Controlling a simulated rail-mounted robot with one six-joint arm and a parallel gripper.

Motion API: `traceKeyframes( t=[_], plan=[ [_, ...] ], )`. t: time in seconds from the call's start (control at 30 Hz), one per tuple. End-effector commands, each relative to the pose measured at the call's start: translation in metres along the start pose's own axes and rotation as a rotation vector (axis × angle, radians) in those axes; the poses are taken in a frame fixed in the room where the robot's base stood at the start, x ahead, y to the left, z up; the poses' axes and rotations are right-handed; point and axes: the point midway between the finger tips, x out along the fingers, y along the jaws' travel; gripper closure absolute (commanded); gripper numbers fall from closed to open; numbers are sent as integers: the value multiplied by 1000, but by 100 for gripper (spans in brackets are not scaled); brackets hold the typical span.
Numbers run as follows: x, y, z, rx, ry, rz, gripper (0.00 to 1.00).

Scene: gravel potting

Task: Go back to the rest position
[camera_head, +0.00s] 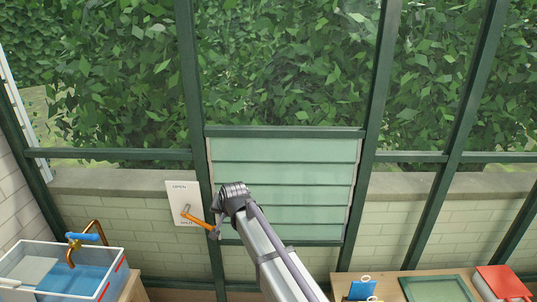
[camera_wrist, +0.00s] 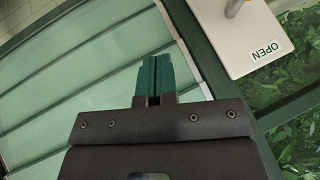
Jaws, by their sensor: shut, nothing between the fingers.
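My gripper (camera_wrist: 155,75) shows in the wrist view with its two green fingertips together and nothing between them. It is in front of the pale green slatted panel (camera_wrist: 60,90), near the panel's edge. In the head view my arm reaches up from the bottom to this slatted panel (camera_head: 300,178), and my fingers cannot be made out clearly there. A white plate (camera_head: 175,200) marked OPEN carries an orange lever (camera_head: 197,219) that slants down to the right, close to my wrist. The plate also shows in the wrist view (camera_wrist: 228,40), apart from my fingertips.
Dark green window frames (camera_head: 190,90) and a brick wall (camera_head: 395,220) stand close behind. At the lower left is a sink (camera_head: 112,283) with a blue-handled tap (camera_head: 86,239). At the lower right a wooden bench (camera_head: 393,288) holds a blue item (camera_head: 361,290), green tray (camera_head: 462,280) and red item (camera_head: 503,282).

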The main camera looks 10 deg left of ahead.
Motion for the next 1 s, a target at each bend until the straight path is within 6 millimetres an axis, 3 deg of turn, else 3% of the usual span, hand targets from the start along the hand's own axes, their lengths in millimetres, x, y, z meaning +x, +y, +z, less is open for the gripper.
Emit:
traceKeyframes(
  t=[0.07, 0.1, 0.17, 0.23, 0.4, 0.53, 0.6, 0.7, 1.0],
  plan=[
    [-16, 19, 33, -102, -96, 54, 100],
    [-30, 39, 52, -148, -152, 87, 100],
    [-54, 82, 75, -195, -235, 141, 100],
    [-88, 139, 102, -220, -328, 202, 100],
    [-176, 264, 166, -165, -515, 308, 100],
    [-228, 331, 203, -34, -558, 362, 100],
    [-241, 354, 208, 29, -544, 380, 100],
    [-245, 369, 203, 66, -535, 390, 100],
    [-244, 369, 202, 68, -533, 390, 100]
  ],
)
